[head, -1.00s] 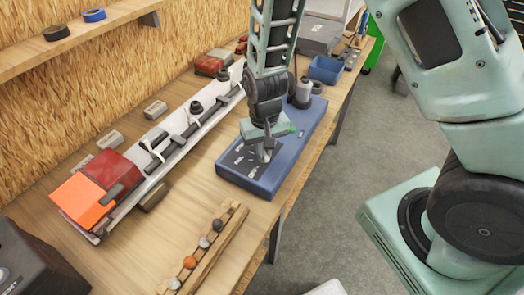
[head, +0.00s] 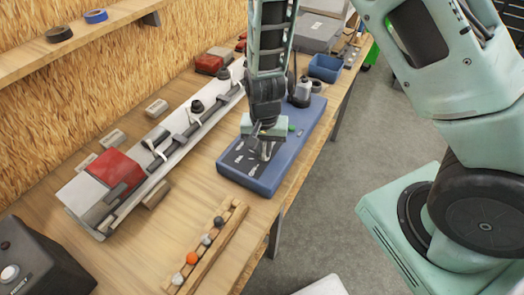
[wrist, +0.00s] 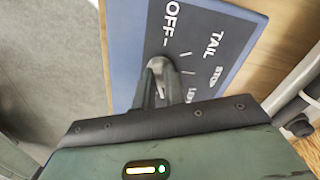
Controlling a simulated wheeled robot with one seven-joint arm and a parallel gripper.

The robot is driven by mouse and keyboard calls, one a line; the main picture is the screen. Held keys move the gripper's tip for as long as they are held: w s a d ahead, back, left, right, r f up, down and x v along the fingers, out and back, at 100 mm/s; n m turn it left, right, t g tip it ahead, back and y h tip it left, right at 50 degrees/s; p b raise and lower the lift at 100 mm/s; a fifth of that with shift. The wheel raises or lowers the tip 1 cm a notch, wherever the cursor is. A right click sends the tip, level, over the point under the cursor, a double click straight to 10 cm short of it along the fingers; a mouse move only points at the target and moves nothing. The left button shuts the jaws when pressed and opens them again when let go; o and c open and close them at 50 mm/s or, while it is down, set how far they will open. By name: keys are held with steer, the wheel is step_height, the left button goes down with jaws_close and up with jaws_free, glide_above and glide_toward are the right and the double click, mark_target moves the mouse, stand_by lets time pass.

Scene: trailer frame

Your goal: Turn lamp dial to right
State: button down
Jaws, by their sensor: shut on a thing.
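The lamp dial (wrist: 160,66) is a small grey knob on the dark label plate of a blue control box (head: 232,184). The plate (wrist: 205,45) carries the words OFF, TAIL, STOP and one partly hidden word. My gripper (wrist: 164,80) is shut on the dial, with its fingers pointing down at the plate; it also shows in the head view (head: 266,150). The fingers hide much of the dial, and I cannot tell exactly which mark it points to. The trailer lamp (head: 84,194) at the left end of the white beam has a red part and a pale, unlit part.
The white beam (head: 190,122) with dark fittings lies left of the box. A wooden rack (head: 215,250) with several small balls is in front. A black box with a white button (head: 12,274) stands at lower left. A blue bin (head: 325,68) is behind. Bare bench lies between.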

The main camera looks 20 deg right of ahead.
steer(key=shift+r+m+p, duration=0.15)
steer(key=shift+m+p, duration=0.35)
steer(key=shift+m, duration=0.4)
steer(key=shift+m+p, duration=0.6)
steer(key=shift+m, duration=1.1)
steer(key=c, duration=1.4)
jaws_free()
steer(key=shift+o, duration=0.2)
step_height(320, 180, up, 6)
steer(key=p, duration=0.5)
steer(key=shift+p, duration=0.35)
